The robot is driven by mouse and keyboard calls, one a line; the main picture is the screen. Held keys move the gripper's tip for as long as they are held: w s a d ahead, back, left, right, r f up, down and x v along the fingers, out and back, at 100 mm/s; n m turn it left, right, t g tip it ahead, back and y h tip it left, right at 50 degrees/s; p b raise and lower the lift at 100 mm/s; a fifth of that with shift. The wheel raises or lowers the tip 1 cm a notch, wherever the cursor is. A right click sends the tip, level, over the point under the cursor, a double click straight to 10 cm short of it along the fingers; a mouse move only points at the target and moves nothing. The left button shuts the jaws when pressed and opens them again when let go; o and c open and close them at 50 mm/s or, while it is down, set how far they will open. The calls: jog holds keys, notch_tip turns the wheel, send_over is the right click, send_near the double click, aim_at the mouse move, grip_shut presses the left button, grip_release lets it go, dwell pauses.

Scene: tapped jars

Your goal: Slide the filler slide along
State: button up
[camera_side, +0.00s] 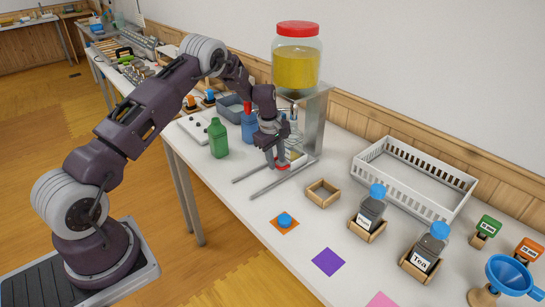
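The filler stand (314,120) carries a large red-lidded jar (297,62) of yellow contents. Two grey rails (268,186) run out from under it toward the front left of the table. A small red and pale piece (284,165), apparently the filler slide, sits between the rails near the stand. My gripper (276,162) points down right at this piece, its fingers at or beside it. The fingers cover part of the piece. I cannot tell whether they touch it or grip it.
A green bottle (218,138) and a blue bottle (249,127) stand left of my gripper. An empty wooden frame (323,193), two dark blue-capped jars in wooden holders (370,212) and a white basket (415,178) stand to the right. A blue cap (285,220) lies on an orange square.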

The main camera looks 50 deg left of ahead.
jog(key=s, duration=1.6)
jog(key=shift+f, duration=0.1)
jog(key=shift+s+a+r, duration=0.1)
jog(key=shift+s+r, duration=0.4)
jog(key=shift+r, duration=0.15)
jog(key=s+d+r+m, duration=0.2)
jog(key=d+r+m, duration=0.1)
jog(key=r, duration=0.5)
jog(key=s+d+r+m+t, duration=0.1)
jog(key=s+d+r+m, duration=0.1)
jog(key=d+r, duration=0.3)
jog(key=s+d+r+m, duration=0.3)
jog(key=d+r+m, duration=0.2)
jog(key=r, duration=0.5)
jog(key=shift+r+t+y, duration=0.4)
jog(key=shift+s, duration=0.1)
